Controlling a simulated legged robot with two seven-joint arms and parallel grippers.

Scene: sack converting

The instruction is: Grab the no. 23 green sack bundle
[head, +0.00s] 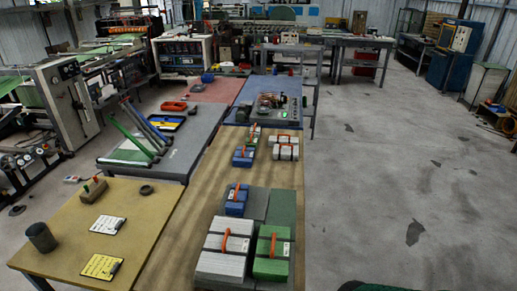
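A green bundle with an orange band (271,268) lies at the near end of the long brown table, right of a larger white bundle. A smaller green bundle (254,131) lies farther back on the same table. No number 23 is readable on either one at this size. A flat green piece (283,206) lies just behind the near green bundle. Neither of my grippers shows in the head view.
A white bundle (225,248) sits close beside the near green one. Blue bundles (236,200) and grey-white bundles (286,147) lie farther back. A tan table (150,235) with clipboards and a dark cup (41,237) stands left. The concrete floor (375,190) at right is open.

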